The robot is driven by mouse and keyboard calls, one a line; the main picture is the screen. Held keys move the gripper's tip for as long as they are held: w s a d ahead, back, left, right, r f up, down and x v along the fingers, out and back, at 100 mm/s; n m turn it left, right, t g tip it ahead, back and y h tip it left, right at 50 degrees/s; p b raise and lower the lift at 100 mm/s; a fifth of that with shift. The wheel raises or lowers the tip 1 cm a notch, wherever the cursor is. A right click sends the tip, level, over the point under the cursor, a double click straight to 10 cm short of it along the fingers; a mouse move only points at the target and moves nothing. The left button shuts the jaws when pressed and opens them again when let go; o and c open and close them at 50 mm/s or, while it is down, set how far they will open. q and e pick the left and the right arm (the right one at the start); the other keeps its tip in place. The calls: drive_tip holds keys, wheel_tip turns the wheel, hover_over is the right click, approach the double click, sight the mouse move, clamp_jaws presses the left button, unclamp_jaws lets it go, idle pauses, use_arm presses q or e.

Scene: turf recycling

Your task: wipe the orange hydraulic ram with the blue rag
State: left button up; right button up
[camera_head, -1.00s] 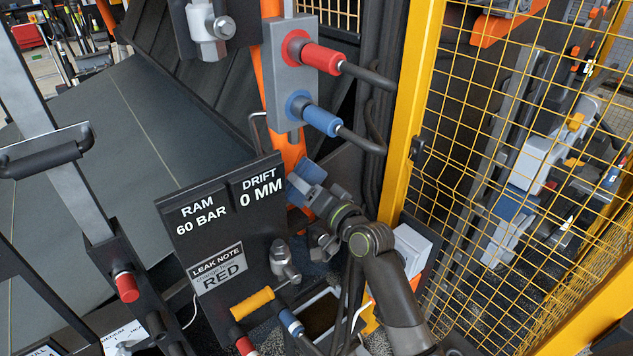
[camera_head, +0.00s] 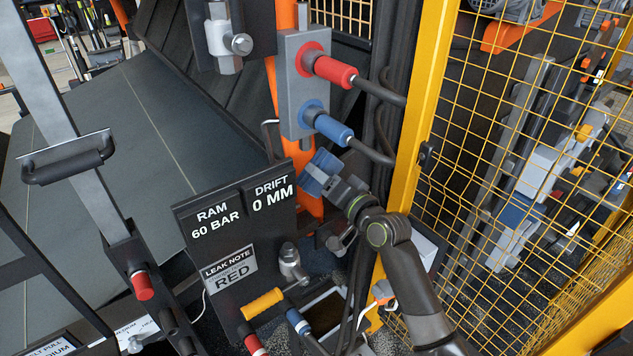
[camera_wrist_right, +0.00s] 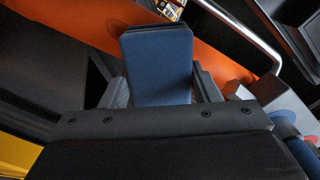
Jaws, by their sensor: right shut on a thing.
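The orange hydraulic ram (camera_head: 309,194) runs upright behind the grey block with the red and blue couplings. It also fills the background of the right wrist view (camera_wrist_right: 225,65). My right gripper (camera_head: 327,180) is shut on the blue rag (camera_head: 318,171), which looks like a folded pad between the fingers. In the right wrist view the rag (camera_wrist_right: 158,65) lies in front of the orange surface. Whether it touches the ram I cannot tell. My left gripper is not in view.
A grey block (camera_head: 305,85) carries a red coupling (camera_head: 334,71) and a blue coupling (camera_head: 332,129) with hoses, just above my right gripper. A dark sign panel (camera_head: 238,225) stands to the left. A yellow post (camera_head: 425,90) and mesh guard close off the right side.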

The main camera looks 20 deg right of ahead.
drive_tip(key=shift+w+d+f, duration=0.1)
drive_tip(key=shift+w+d, duration=0.2)
drive_tip(key=shift+d, duration=0.45)
drive_tip(key=shift+s+a+p, duration=0.3)
drive_tip(key=shift+a+p, duration=0.1)
drive_tip(key=shift+a, duration=0.4)
drive_tip(key=shift+s+a, duration=0.25)
drive_tip(key=shift+a, duration=0.3)
drive_tip(key=shift+s+a, duration=0.25)
drive_tip(key=shift+a, duration=0.3)
drive_tip(key=shift+d, duration=0.1)
drive_tip(key=shift+p+v, duration=0.75)
drive_tip(key=shift+v, duration=1.7)
drive_tip(key=shift+s+d, duration=0.1)
drive_tip(key=shift+s, duration=0.45)
drive_tip(key=shift+s, duration=0.1)
drive_tip(key=shift+v, duration=1.4)
